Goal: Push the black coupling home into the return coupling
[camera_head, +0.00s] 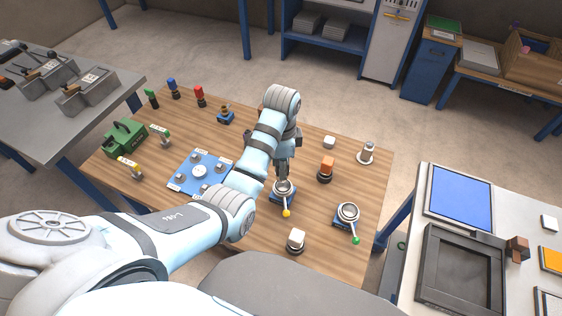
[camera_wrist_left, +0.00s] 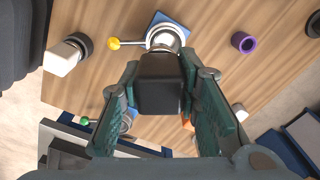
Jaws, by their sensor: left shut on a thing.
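My left gripper (camera_head: 283,168) reaches down over the wooden table and is shut on the black coupling (camera_wrist_left: 160,82), which fills the gap between its fingers in the left wrist view. Just beneath is a silver ring socket (camera_head: 282,186) on a blue base, with a yellow-ball lever pointing toward the front. In the left wrist view the socket (camera_wrist_left: 166,36) shows beyond the coupling's end. The coupling's lower end is hidden, so I cannot tell whether it touches or sits inside the socket. No readable label marks the return coupling. My right gripper is out of view.
A similar socket with a green-ball lever (camera_head: 348,212) stands to the right. An orange-topped piece (camera_head: 325,168) and a white-topped piece (camera_head: 296,240) stand close by. A blue plate with several fittings (camera_head: 182,183) lies left.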

